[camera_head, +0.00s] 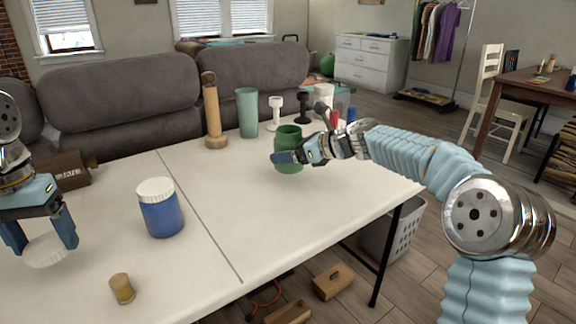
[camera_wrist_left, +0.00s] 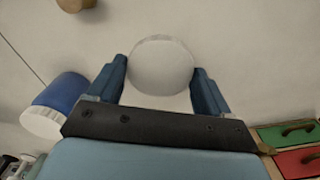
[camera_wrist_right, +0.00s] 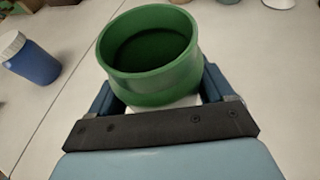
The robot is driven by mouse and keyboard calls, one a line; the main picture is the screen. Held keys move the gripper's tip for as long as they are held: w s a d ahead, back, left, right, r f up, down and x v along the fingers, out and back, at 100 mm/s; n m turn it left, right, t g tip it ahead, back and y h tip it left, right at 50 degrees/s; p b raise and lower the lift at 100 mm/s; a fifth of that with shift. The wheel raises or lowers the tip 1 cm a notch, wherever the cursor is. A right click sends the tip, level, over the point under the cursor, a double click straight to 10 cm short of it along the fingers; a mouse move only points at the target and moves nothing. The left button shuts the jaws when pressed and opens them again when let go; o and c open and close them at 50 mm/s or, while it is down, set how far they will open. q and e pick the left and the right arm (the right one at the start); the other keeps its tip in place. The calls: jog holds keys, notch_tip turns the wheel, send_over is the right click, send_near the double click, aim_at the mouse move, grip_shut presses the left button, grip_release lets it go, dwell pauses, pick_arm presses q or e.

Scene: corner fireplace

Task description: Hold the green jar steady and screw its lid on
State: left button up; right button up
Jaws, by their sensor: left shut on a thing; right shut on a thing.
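The green jar (camera_head: 288,147) stands without a lid towards the back of the white table. My right gripper (camera_head: 287,158) is shut on it from the right side. In the right wrist view the jar (camera_wrist_right: 150,85) shows its open, dark mouth between the fingers. A white lid (camera_head: 46,249) is at the left of the table, with my left gripper (camera_head: 40,240) shut on it. In the left wrist view the lid (camera_wrist_left: 161,65) sits between the two blue fingers. I cannot tell whether the lid touches the table. The lid is well apart from the jar.
A blue jar with a white lid (camera_head: 161,212) stands between my grippers. A wooden mill (camera_head: 212,115), a green tumbler (camera_head: 247,112) and candle holders (camera_head: 275,112) stand at the back. A dark wooden box (camera_head: 70,170) is at left.

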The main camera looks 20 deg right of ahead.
jog(key=shift+w+f, duration=0.35)
jog(key=shift+w, duration=0.05)
jog(key=shift+w+f, duration=0.1)
jog(key=shift+f, duration=0.1)
jog(key=f, duration=0.3)
jog(key=shift+w+f+b, duration=0.3)
jog(key=shift+f+b, duration=0.1)
jog(key=o, duration=1.4)
jog(key=shift+r, duration=0.1)
